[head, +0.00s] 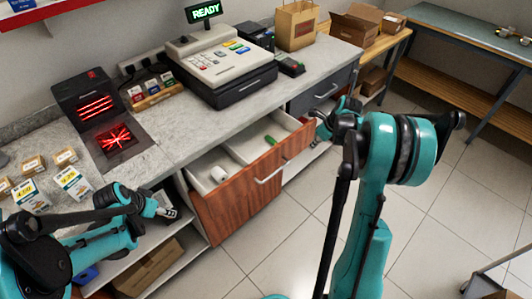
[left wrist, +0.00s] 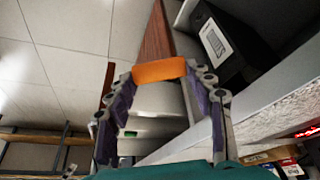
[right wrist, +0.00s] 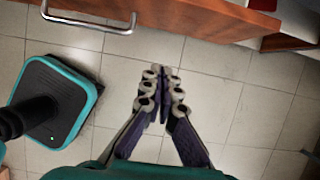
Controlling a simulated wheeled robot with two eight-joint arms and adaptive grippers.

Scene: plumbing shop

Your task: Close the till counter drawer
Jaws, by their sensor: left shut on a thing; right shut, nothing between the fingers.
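The till counter drawer (head: 237,200) stands pulled out under the counter, with a reddish wood front and a metal handle (head: 268,173). Its white interior holds a white roll (head: 218,173) and a green item (head: 270,141). My left gripper (head: 168,208) is left of the drawer in the head view. In the left wrist view it is shut on an orange piece (left wrist: 160,70). My right gripper (right wrist: 161,80) is shut and empty above the floor in the right wrist view, apart from the drawer front and handle (right wrist: 90,22) at the top.
The counter carries a cash register (head: 220,62), a red-lit scanner (head: 115,137), and small boxes with price cards (head: 73,181). A cardboard box (head: 148,270) sits on the lower shelf. Another drawer (head: 322,88) is at the right. The tiled floor (head: 440,190) is mostly clear.

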